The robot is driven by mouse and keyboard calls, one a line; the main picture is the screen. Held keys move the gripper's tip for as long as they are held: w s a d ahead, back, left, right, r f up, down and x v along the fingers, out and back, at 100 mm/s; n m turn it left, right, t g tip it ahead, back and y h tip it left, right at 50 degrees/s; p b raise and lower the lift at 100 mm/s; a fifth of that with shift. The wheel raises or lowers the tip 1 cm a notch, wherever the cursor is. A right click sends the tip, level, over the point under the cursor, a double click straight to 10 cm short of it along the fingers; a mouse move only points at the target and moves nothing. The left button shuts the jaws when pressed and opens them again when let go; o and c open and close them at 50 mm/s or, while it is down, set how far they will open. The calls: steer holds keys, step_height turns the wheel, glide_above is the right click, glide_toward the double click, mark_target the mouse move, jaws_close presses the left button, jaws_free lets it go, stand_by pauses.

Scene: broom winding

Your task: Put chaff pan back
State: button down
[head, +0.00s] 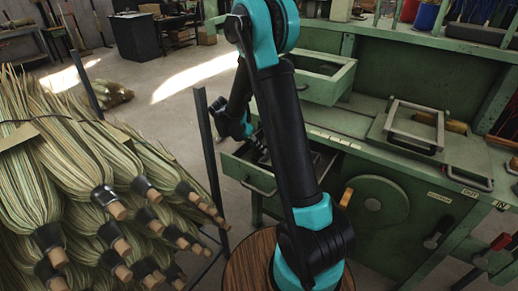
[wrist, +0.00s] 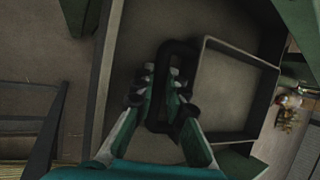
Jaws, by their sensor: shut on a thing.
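My gripper (wrist: 162,88) is shut on a dark loop-shaped handle (wrist: 180,48) in the wrist view. I take the handle to be the chaff pan's; where it joins the pan is not clear. A shallow tray with a thin pale rim (wrist: 240,58) lies right beside the handle, and it looks like part of the pan. In the head view my wrist hangs left of the bench, above an open drawer-like tray (head: 252,177) at its lower left. My own arm hides much of this tray and the fingertips there.
The green bench (head: 395,165) fills the right, with an open upper drawer (head: 328,82) and a metal frame (head: 414,127) on top. Broom bundles (head: 75,185) are stacked at left beside a dark post (head: 208,150). Open floor (head: 160,90) lies behind.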

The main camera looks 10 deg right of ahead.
steer(key=c, duration=1.5)
jaws_free()
steer(key=shift+o, duration=0.2)
